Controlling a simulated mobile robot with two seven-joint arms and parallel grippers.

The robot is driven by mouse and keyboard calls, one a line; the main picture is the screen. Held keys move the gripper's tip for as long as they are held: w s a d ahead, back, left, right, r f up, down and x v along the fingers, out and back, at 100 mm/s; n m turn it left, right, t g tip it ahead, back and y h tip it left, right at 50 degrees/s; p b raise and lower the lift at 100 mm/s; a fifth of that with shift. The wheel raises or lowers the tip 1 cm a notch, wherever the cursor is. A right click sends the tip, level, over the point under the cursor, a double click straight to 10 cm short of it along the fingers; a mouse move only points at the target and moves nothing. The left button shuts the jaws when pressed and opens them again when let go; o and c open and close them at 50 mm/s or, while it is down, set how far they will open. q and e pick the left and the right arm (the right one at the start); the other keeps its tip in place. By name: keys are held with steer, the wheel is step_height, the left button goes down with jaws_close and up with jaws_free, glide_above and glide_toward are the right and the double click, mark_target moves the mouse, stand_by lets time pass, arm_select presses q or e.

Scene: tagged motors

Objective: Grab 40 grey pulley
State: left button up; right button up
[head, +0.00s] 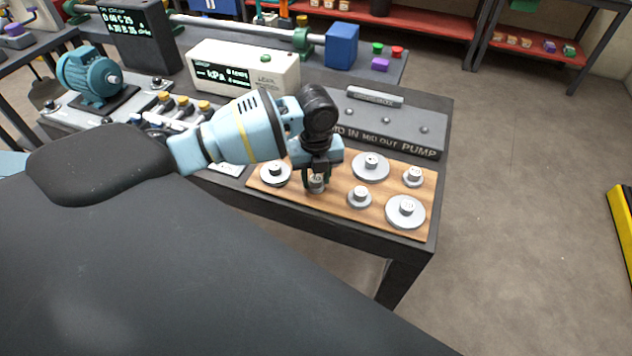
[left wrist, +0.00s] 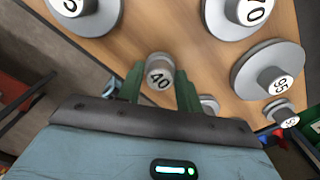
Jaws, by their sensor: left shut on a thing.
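The grey pulley marked 40 (left wrist: 159,73) is between the green fingers of my left gripper (left wrist: 161,88) in the left wrist view. In the head view, my left gripper (head: 317,173) points down over the wooden board (head: 333,202), shut on the hub of this small grey pulley (head: 317,186). The fingers partly hide it. I cannot tell whether it touches the board. My right gripper is not in view.
Other grey pulleys stand around it: one at left (head: 275,173), a large one behind (head: 370,166), a small one (head: 359,197), and a large one at front right (head: 405,211). The pump panel (head: 400,130) lies behind the board.

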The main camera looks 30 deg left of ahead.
mark_target(316, 177)
arm_select(q)
steer(key=shift+r, duration=0.15)
steer(key=shift+r, duration=0.55)
step_height(316, 177, up, 2)
steer(key=shift+r, duration=0.15)
steer(key=s+a, duration=0.1)
steer(key=s, duration=0.7)
steer(key=s+a+r, duration=0.1)
steer(key=s+a, duration=0.1)
steer(key=s, duration=0.5)
steer(key=shift+s+a+r+p, duration=0.15)
steer(key=shift+s+a+p, duration=0.1)
steer(key=shift+s+p, duration=0.1)
